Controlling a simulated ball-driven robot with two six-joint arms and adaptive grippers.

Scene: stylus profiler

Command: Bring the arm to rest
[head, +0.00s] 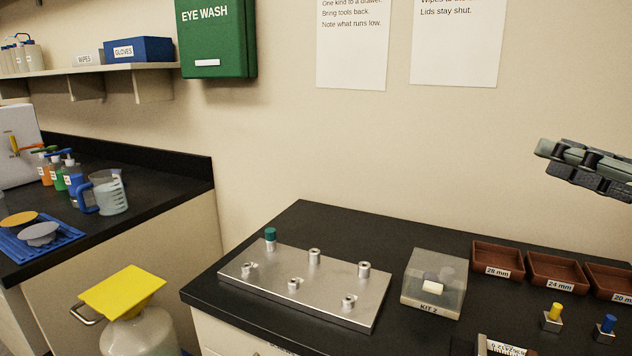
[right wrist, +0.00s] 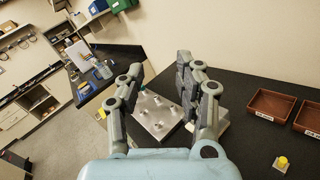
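My right gripper (head: 548,150) comes in from the right edge in the head view, raised above the counter and apart from everything on it. Only its fingers show there, against the wall. In the right wrist view my right gripper (right wrist: 157,80) has its two fingers spread wide with nothing between them. The metal plate (right wrist: 157,118) shows beyond the gap, well below the fingers. My left gripper is in neither view.
The black counter (head: 330,225) holds the metal plate (head: 320,292) with several posts, one teal-topped, a clear KIT 2 box (head: 433,285), brown trays (head: 497,258), and yellow (head: 554,314) and blue (head: 607,325) pegs in blocks. The air around the right gripper is clear.

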